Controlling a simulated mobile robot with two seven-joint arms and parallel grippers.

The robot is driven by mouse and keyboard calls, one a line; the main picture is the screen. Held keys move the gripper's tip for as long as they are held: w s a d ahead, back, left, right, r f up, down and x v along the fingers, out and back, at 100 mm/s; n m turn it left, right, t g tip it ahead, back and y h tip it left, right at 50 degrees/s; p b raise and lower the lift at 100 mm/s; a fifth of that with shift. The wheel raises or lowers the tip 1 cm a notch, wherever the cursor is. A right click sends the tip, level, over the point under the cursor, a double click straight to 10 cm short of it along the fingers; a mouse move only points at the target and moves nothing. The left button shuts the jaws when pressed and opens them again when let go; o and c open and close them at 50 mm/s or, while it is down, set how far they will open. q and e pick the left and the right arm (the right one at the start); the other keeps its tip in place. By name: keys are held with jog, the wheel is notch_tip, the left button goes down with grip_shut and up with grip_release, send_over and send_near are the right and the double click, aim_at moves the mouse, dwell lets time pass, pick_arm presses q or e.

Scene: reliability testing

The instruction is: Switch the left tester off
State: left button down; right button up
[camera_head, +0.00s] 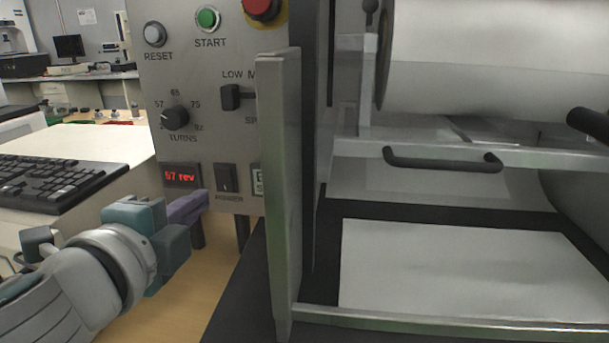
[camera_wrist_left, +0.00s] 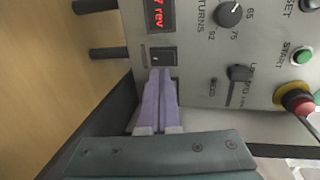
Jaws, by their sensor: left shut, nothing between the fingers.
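The tester's grey control panel (camera_head: 225,120) stands in the middle left of the head view. Its black POWER rocker switch (camera_head: 227,178) sits low on the panel, right of a red display (camera_head: 181,176) reading 57 rev. My left gripper (camera_head: 203,197) has its purple fingers shut and empty, just left of and below the switch in the head view. In the left wrist view the power switch (camera_wrist_left: 162,57) lies right at the fingertips (camera_wrist_left: 159,72); I cannot tell whether they touch it. The right gripper is not in view.
The panel also has a TURNS knob (camera_head: 175,117), a speed lever (camera_head: 232,97), a green START button (camera_head: 208,18), a white RESET button (camera_head: 154,35) and a red button (camera_head: 262,8). An upright metal guard (camera_head: 280,190) stands right of the switch. A keyboard (camera_head: 55,180) lies left.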

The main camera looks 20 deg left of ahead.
aim_at(223, 176)
pick_arm(q)
jog(key=shift+r+x, duration=0.2)
jog(key=shift+x, duration=0.65)
jog(key=shift+r+x, duration=0.2)
jog(key=shift+x, duration=0.7)
jog(key=shift+r+x, duration=0.2)
jog(key=shift+x, duration=0.65)
jog(key=shift+w, duration=0.1)
jog(key=shift+r+p, duration=0.15)
jog(key=shift+p, duration=0.2)
jog(key=p, duration=0.1)
jog(key=r+p, duration=0.1)
jog(key=p, duration=0.1)
jog(key=shift+w+g, duration=0.2)
jog(key=shift+g, duration=0.2)
jog(key=shift+f, duration=0.55)
